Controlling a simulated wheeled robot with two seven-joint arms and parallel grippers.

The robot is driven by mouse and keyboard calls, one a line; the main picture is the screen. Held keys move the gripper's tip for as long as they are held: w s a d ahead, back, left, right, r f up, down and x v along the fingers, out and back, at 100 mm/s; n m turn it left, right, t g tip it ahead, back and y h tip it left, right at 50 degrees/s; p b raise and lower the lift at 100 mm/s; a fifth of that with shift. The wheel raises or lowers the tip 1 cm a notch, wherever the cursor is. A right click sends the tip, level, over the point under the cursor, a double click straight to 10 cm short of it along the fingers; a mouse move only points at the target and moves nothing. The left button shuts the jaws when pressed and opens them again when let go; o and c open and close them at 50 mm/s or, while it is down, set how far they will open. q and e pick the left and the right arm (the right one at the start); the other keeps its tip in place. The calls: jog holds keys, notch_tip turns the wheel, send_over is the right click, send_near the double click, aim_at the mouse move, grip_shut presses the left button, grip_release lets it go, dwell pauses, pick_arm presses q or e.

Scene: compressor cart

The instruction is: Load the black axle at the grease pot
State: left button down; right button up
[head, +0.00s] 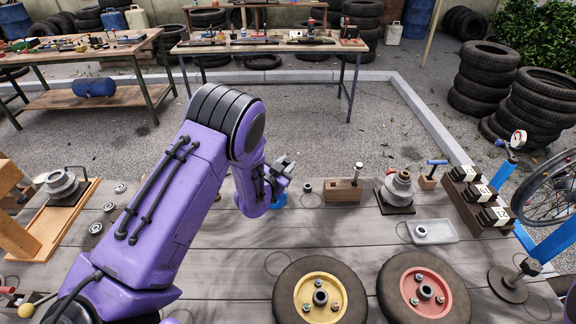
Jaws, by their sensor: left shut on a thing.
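My left gripper (281,172) is above the deck, right next to a small blue pot (280,201), which seems to be the grease pot. The arm and gripper hide part of the pot. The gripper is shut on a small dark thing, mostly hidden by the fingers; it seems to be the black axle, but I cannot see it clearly. I cannot tell whether it touches the pot. My right gripper is not in view.
A wooden block with an upright pin (343,190) stands right of the pot. Wheels with a yellow hub (320,297) and a red hub (426,292) lie in front. A grey tray (447,231) lies farther right. Bare planks (340,235) lie between.

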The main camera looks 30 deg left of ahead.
pick_arm(q)
jog(key=shift+f+b, duration=0.45)
dwell(1.2)
notch_tip(320, 180, up, 7)
jog(key=p, duration=0.5)
jog(key=shift+r+p, duration=0.1)
jog(key=shift+p, duration=0.2)
dwell(0.5)
